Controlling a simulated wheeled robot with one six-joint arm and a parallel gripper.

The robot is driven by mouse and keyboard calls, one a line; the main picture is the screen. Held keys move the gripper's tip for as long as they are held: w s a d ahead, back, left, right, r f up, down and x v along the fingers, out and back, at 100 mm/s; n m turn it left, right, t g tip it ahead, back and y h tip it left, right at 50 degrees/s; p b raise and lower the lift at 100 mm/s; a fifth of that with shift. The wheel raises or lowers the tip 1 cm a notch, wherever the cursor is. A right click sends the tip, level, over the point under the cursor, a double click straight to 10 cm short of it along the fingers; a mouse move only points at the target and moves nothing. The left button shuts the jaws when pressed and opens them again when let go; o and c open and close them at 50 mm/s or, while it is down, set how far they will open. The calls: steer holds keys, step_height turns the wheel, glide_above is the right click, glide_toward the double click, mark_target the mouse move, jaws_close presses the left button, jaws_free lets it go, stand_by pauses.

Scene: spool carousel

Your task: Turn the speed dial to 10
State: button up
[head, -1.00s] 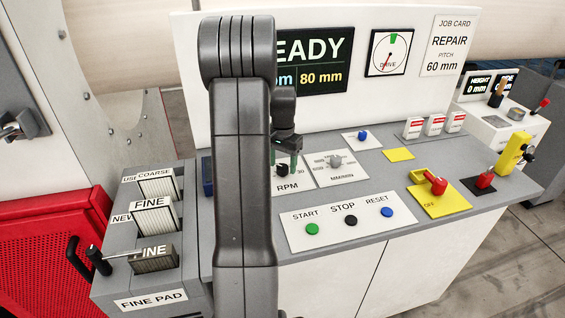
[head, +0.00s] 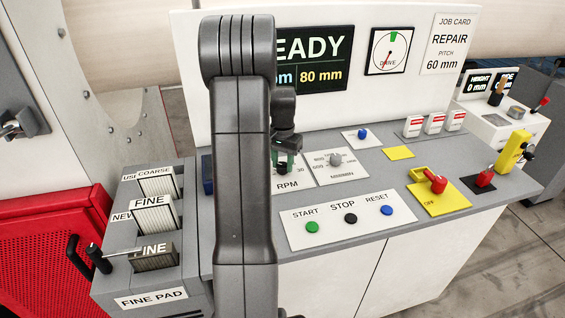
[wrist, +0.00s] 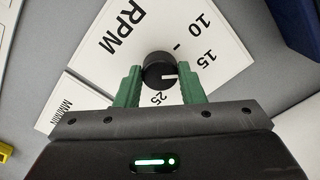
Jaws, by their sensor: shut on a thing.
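The speed dial (wrist: 159,70) is a round black knob with a white line, on a white RPM plate (wrist: 130,50). My gripper (wrist: 160,78) is shut on the knob, its two green fingers on either side. In the wrist view the white line points right, a little below the printed 15 (wrist: 207,58). The printed 10 (wrist: 203,22) is farther up, and 25 is below the knob. In the head view my gripper (head: 284,163) is over the RPM plate (head: 288,184), and my arm hides the plate's left part.
A second plate with a grey knob (head: 336,159) is just right of the RPM plate. START (head: 312,227), STOP (head: 351,218) and RESET (head: 387,210) buttons are in front. A display (head: 312,60) reading "EADY" and a drive gauge (head: 390,51) stand behind.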

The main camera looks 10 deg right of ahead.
mark_target(282, 165)
steer(key=n, duration=0.4)
steer(key=shift+n+b, duration=0.3)
steer(key=shift+n, duration=1.7)
steer(key=o, duration=1)
step_height(282, 165, up, 14)
steer(key=shift+f+b, duration=0.1)
steer(key=shift+b, duration=0.65)
